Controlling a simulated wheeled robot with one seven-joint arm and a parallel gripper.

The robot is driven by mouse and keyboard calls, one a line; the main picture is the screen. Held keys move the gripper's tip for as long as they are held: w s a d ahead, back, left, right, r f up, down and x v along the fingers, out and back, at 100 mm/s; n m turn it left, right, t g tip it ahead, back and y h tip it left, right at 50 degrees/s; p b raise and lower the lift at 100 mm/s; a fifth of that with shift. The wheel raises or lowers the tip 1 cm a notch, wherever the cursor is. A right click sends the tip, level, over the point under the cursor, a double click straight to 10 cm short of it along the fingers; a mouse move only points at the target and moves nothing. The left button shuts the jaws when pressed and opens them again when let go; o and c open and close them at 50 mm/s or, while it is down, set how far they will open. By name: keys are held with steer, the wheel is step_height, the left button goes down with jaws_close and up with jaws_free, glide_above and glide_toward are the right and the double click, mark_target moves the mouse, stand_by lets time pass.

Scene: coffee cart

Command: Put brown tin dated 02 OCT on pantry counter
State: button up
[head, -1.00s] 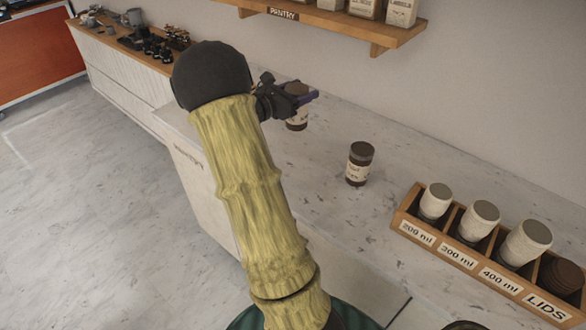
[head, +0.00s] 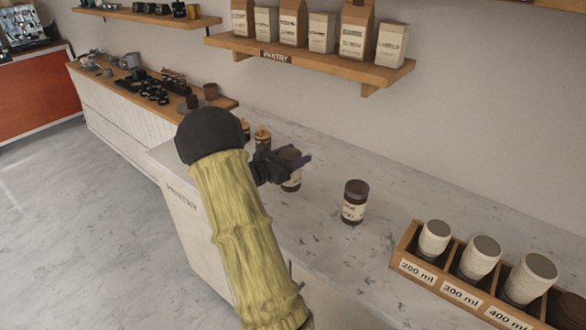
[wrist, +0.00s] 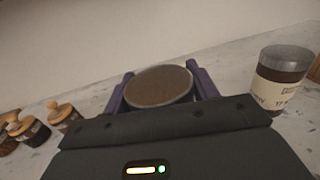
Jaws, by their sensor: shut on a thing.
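My gripper (head: 296,163) is shut on a brown tin (head: 291,180) with a pale label, over or on the marble pantry counter (head: 322,265). In the wrist view the round brown lid of the held tin (wrist: 160,87) sits between my gripper's two purple fingers (wrist: 160,82). I cannot tell whether its base touches the counter. The date on its label is not readable. A second brown tin (head: 354,202) with a pale label stands upright on the counter to the right, apart from my gripper; it also shows in the wrist view (wrist: 283,77).
Wooden-lidded jars (head: 262,138) stand beyond my gripper on the left. A wooden cup rack (head: 405,247) with size labels is at right. The pantry shelf (head: 318,63) with bags hangs on the wall above. Marble between the second tin and rack is clear.

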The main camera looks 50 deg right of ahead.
steer(key=shift+f, duration=1.8)
steer(key=shift+f, duration=0.1)
steer(key=o, duration=1.2)
steer(key=shift+c, duration=0.2)
steer(key=w+a+b, duration=0.1)
steer(key=a, duration=1.1)
